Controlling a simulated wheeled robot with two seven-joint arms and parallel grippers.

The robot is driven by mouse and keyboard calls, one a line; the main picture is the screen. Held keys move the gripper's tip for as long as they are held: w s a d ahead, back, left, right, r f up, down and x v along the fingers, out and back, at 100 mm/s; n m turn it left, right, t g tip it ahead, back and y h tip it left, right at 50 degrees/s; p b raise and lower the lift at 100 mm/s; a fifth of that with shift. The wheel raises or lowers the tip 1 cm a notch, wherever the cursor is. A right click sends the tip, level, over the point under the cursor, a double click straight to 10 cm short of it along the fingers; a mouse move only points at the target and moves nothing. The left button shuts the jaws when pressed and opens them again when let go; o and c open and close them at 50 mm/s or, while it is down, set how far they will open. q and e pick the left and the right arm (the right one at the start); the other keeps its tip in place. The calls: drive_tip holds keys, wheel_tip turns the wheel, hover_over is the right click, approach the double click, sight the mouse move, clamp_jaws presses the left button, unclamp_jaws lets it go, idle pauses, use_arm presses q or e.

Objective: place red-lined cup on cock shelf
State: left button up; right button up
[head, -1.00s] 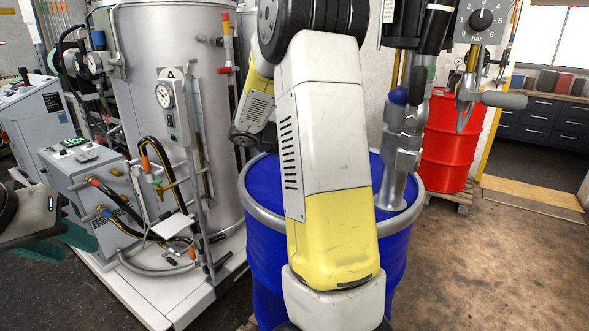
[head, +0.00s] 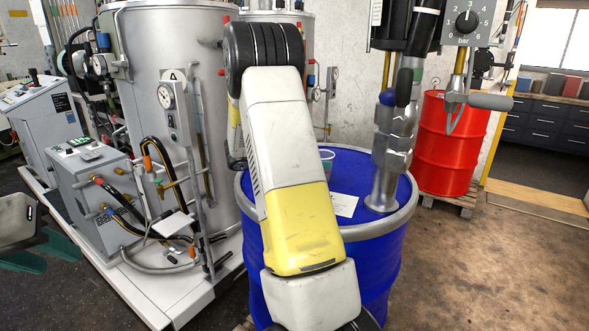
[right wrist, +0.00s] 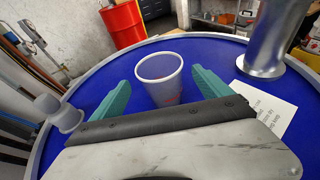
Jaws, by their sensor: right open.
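My right gripper (right wrist: 163,95) is open, with one teal finger on either side of the cup. In the head view my right arm hides most of this area. My left gripper (head: 42,252) is empty at the left edge, its two teal fingers apart. A small white shelf (head: 173,224) sits below a brass cock (head: 171,185) by the tall steel tank.
A printed sheet (head: 344,204) and a thick metal pipe (head: 388,170) are on the drum (head: 385,255). A red drum (head: 446,145) stands behind. Hoses surround the control box (head: 92,185).

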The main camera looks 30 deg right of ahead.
drive_tip(key=x, duration=0.4)
drive_tip(key=shift+d+f, duration=0.2)
drive_tip(key=shift+d, duration=0.05)
drive_tip(key=c, duration=1.6)
drive_tip(key=shift+o, duration=0.2)
drive_tip(key=shift+r, duration=0.1)
